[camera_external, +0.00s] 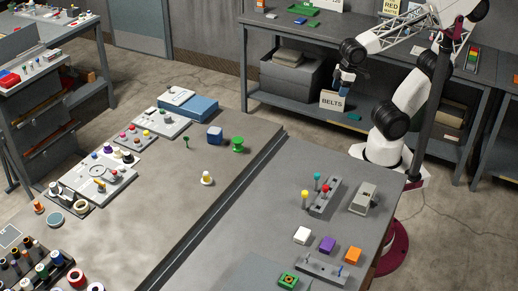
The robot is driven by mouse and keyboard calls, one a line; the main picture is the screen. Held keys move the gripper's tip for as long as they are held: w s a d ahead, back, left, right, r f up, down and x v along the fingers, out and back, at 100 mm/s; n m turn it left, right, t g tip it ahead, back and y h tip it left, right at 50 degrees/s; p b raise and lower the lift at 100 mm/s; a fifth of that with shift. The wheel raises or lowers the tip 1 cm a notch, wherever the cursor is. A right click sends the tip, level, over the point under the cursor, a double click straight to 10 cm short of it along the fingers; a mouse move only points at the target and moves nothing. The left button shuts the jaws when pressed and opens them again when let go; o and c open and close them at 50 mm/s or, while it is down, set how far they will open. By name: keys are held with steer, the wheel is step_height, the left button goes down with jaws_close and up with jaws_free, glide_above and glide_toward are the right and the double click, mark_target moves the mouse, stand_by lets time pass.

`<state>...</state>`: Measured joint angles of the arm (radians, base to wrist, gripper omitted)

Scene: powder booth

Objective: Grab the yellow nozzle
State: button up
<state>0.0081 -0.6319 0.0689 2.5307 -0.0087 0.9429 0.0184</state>
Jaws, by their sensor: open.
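I cannot tell for sure which thing is the yellow nozzle. A small pale piece with a yellowish part (207,178) stands upright alone on the middle of the grey bench. A yellow-topped peg (304,195) stands in a grey holder (323,203) on the right section, with a teal-topped peg (317,176) and a red-topped peg (326,188). My gripper (345,86) hangs open and empty at the upper right, well apart from these pieces. Its fingertips are small in this view.
A raised dark rail (238,192) crosses the bench. A blue block (214,135) and green spool (237,145) stand behind the pale piece. Several small parts crowd the left. The bench's middle is mostly clear.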

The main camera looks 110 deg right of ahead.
steer(key=w+a+m+g+y, duration=0.1)
steer(key=w+a+m+y, duration=0.15)
steer(key=w, duration=0.75)
steer(key=w+a+m+g+y, duration=0.1)
steer(key=w+a+m+y, duration=0.15)
steer(key=w, duration=0.85)
steer(key=w+a+m+g+y, duration=0.15)
steer(key=w+m, duration=0.25)
steer(key=w, duration=0.6)
steer(key=m+y, duration=0.7)
steer(key=m, duration=0.2)
glide_toward(206, 175)
steer(key=shift+s+a+f+t, duration=0.2)
steer(key=shift+a+f+t, duration=0.05)
steer(key=shift+f, duration=0.25)
steer(key=shift+s+a+f+t, duration=0.2)
steer(key=shift+f, duration=0.3)
steer(key=shift+a, duration=0.1)
steer(key=shift+x, duration=1.2)
steer(key=shift+a+f, duration=0.1)
steer(key=shift+x, duration=2.5)
